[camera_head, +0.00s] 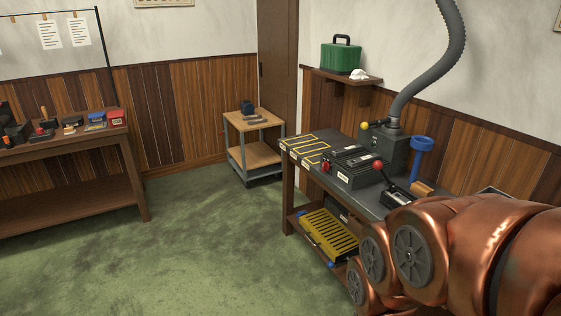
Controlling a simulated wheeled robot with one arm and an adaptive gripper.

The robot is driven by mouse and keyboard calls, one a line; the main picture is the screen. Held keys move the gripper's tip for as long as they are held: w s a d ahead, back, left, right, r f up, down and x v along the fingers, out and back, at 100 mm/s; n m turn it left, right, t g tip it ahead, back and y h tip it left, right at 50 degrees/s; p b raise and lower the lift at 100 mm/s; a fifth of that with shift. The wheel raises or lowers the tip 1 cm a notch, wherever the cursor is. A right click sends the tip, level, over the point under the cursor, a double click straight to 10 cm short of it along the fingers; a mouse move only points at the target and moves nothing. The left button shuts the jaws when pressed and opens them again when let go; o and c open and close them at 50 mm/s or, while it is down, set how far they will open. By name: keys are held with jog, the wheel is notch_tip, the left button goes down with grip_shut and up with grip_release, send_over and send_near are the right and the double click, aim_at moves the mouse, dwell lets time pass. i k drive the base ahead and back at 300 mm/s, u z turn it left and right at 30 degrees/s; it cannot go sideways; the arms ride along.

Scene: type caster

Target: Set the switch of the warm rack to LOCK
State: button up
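A dark workbench (296,170) on the right carries a black machine block (352,172) with a red knob and small white labels. Beside it a red-balled lever (378,166) stands up from another dark unit (397,197). A yellow slatted rack (328,236) sits on the bench's lower shelf. I cannot tell for certain which of these is the warm rack. No LOCK marking or switch setting is readable at this size. My copper arm fills the lower right and covers the bench's near end. My gripper is not in view.
A grey box (388,145) with a flexible duct (407,97) and a blue round-topped post (420,152) stand on the bench. A wheeled cart (255,151) stands in the corner. A tool-covered table (65,141) is at left. The green floor (195,230) between is clear.

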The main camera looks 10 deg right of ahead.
aim_at(325, 166)
jog(key=u, duration=0.8)
jog(key=i, duration=2.7)
jog(key=z, duration=0.45)
